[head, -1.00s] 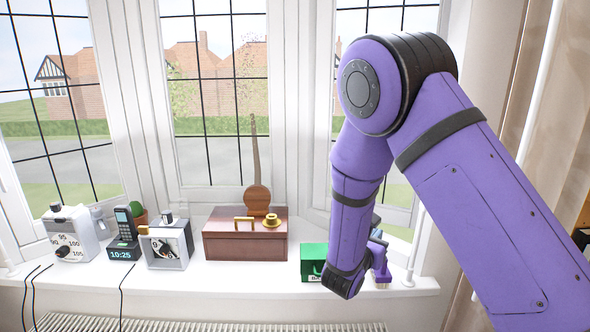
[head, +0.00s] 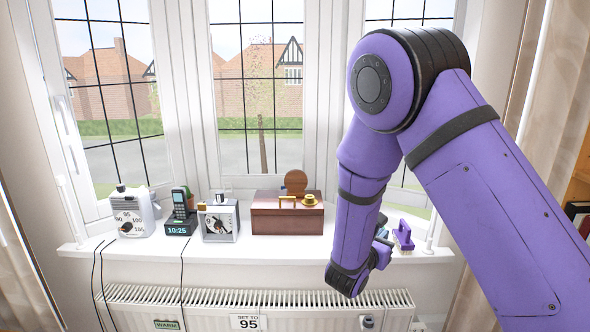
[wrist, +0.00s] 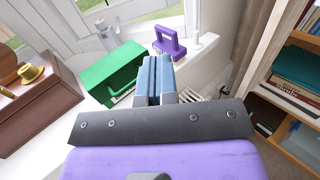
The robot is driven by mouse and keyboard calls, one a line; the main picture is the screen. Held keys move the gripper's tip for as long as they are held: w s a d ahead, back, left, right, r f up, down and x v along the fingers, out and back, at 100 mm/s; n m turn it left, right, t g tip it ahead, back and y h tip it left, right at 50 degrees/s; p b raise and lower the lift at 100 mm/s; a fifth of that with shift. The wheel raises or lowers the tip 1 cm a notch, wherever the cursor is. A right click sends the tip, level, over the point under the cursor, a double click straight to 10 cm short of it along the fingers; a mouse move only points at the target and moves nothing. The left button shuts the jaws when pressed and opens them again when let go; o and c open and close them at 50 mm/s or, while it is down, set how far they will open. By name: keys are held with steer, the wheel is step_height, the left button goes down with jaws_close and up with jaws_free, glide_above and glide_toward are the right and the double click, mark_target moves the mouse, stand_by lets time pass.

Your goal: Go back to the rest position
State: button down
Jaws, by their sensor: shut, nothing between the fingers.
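My gripper (wrist: 154,80) shows in the wrist view with its two blue-grey fingers together and nothing between them. In the head view my purple arm hangs at the right, bent downward, and hides most of the gripper. In the wrist view the gripper is in front of a green box (wrist: 112,72) on the white windowsill. A purple handled brush (wrist: 170,42) stands beyond the fingertips, and it also shows in the head view (head: 403,238). I cannot tell whether the fingers touch anything.
On the sill (head: 125,250) stand a white dial device (head: 132,213), a phone on a clock base (head: 180,220), a small framed device (head: 220,220) and a brown wooden box (head: 287,214). A radiator (head: 200,305) is below. A bookshelf (wrist: 290,100) is at the right. The floor is largely out of view.

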steer(key=s+d+r+m+g, duration=1.2)
steer(key=s+d+r+m, duration=0.2)
steer(key=s+m, duration=0.2)
steer(key=s+a+r+m+t+y, duration=0.1)
steer(key=s+r+m+y, duration=0.3)
steer(key=s, duration=0.5)
steer(key=s+a+r+m+t+y, duration=0.2)
steer(key=s+a+r+m+y, duration=0.2)
steer(key=s+m+y, duration=0.3)
steer(key=shift+s+a+r+m+t+y, duration=0.35)
steer(key=shift+s+r+m, duration=0.1)
steer(key=shift+s, duration=0.6)
stand_by(1.2)
